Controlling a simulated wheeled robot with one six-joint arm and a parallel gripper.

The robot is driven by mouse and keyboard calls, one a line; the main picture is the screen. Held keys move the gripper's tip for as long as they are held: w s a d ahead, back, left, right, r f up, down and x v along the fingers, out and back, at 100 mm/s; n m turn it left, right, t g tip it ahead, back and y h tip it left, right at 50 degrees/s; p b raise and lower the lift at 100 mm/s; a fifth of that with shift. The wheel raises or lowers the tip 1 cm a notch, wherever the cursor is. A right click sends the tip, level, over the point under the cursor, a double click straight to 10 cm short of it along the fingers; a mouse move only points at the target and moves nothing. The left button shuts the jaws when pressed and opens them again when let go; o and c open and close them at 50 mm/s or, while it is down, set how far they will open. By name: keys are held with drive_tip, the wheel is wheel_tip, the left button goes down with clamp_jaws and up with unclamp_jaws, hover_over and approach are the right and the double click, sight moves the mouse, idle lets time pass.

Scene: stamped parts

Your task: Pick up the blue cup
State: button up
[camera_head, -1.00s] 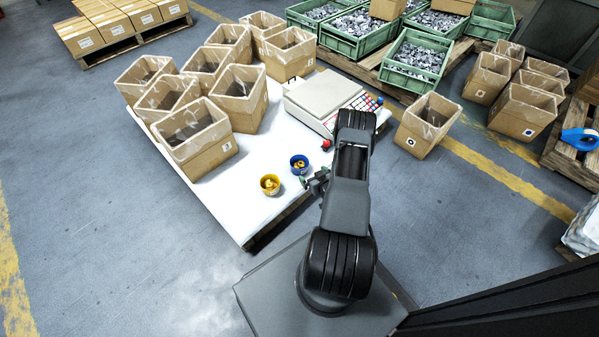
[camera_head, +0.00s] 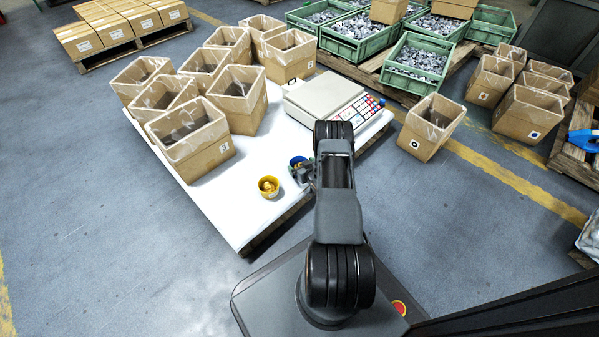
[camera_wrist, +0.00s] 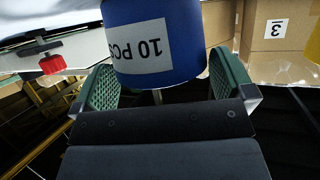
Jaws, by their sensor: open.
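The blue cup (camera_head: 296,160) stands on the white-topped pallet (camera_head: 235,205), partly hidden behind my gripper (camera_head: 303,174) in the head view. In the wrist view the blue cup (camera_wrist: 155,40) fills the top middle and carries a white label reading "10 PCS", seen upside down. My gripper (camera_wrist: 157,88) is open there, with one green-padded finger on each side of the cup. I cannot tell whether either finger touches it. The yellow cup (camera_head: 268,187), with small parts inside, stands to the left and nearer on the same white top.
Several open cardboard boxes (camera_head: 190,145) stand on the left of the white top. A scale (camera_head: 322,93) with a keypad sits behind the blue cup. Another open box (camera_head: 428,130) stands on the floor to the right. The front of the white top is clear.

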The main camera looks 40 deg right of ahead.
drive_tip(key=shift+x, duration=0.8)
drive_tip(key=c, duration=0.8)
drive_tip(key=shift+o, duration=0.2)
